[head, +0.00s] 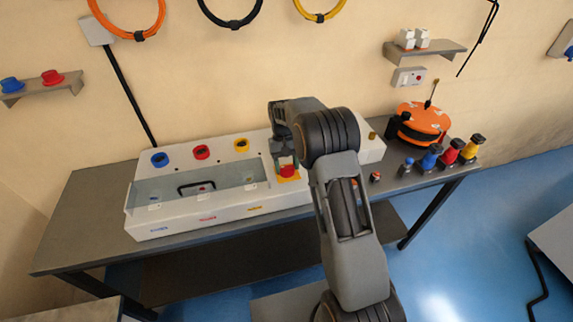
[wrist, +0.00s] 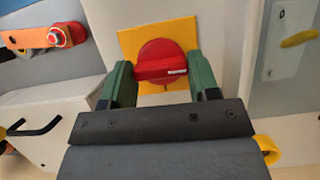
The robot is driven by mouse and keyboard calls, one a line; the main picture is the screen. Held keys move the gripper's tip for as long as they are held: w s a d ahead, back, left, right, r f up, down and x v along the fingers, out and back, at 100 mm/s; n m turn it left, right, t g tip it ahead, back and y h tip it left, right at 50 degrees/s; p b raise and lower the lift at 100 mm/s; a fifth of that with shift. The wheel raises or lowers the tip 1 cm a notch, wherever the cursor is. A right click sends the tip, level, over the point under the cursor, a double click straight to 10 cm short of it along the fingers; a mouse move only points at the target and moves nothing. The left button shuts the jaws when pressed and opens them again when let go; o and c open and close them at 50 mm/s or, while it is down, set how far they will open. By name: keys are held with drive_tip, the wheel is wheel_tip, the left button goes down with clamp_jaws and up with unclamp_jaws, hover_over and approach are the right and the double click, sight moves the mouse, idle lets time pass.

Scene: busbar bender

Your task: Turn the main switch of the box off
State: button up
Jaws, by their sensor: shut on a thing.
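The main switch is a red rotary knob (wrist: 160,58) on a square yellow plate (wrist: 128,45), on the long white box (head: 148,232). The knob also shows in the head view (head: 287,171), just below my gripper (head: 286,158). In the wrist view, the knob's raised grip bar lies nearly level across the picture, with a small pale mark near its right end. The green fingers of my gripper (wrist: 163,75) stand at either end of the bar, shut on the knob. The exact contact is partly hidden by the fingers.
The box has a clear window and blue (head: 159,159), red (head: 201,152) and yellow (head: 241,145) round sockets. An orange round device (head: 420,118) and several coloured plugs (head: 449,155) stand at the bench's right end. Cable loops (head: 128,35) hang on the wall.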

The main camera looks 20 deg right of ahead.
idle(0.4)
drive_tip(key=o, duration=0.9)
drive_tip(key=shift+r, duration=0.1)
drive_tip(key=v, duration=1.3)
drive_tip(key=shift+w+r, duration=0.1)
drive_tip(key=shift+r, duration=0.25)
